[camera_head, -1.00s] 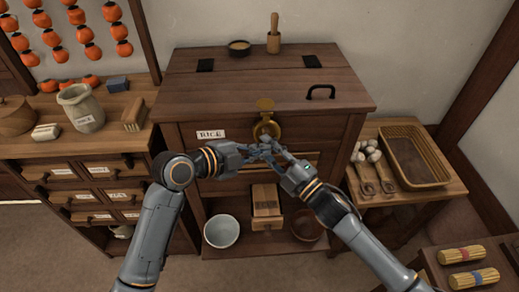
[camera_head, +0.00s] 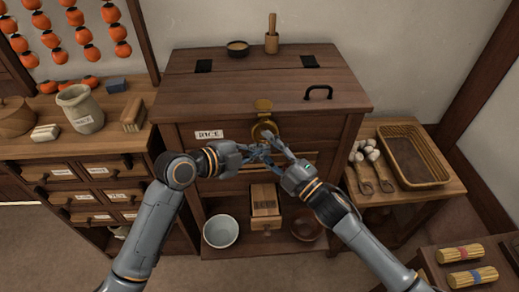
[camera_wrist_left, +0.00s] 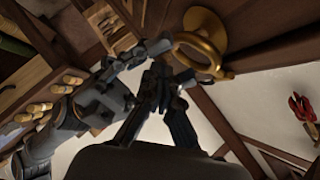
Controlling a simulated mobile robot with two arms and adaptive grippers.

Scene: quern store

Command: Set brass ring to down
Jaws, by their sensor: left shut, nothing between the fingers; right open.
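My left gripper (camera_head: 262,153) is shut and empty, just below the ring. My right gripper (camera_head: 266,143) is open, its fingers spread at the ring's lower edge and partly covering it. Contact with the ring cannot be told.
A RICE label (camera_head: 209,134) is left of the ring. A black handle (camera_head: 319,92) sits on the chest lid. Below are a white bowl (camera_head: 221,231) and a small wooden box (camera_head: 265,200). A side table at right holds a basket (camera_head: 440,172). My two grippers are very close together.

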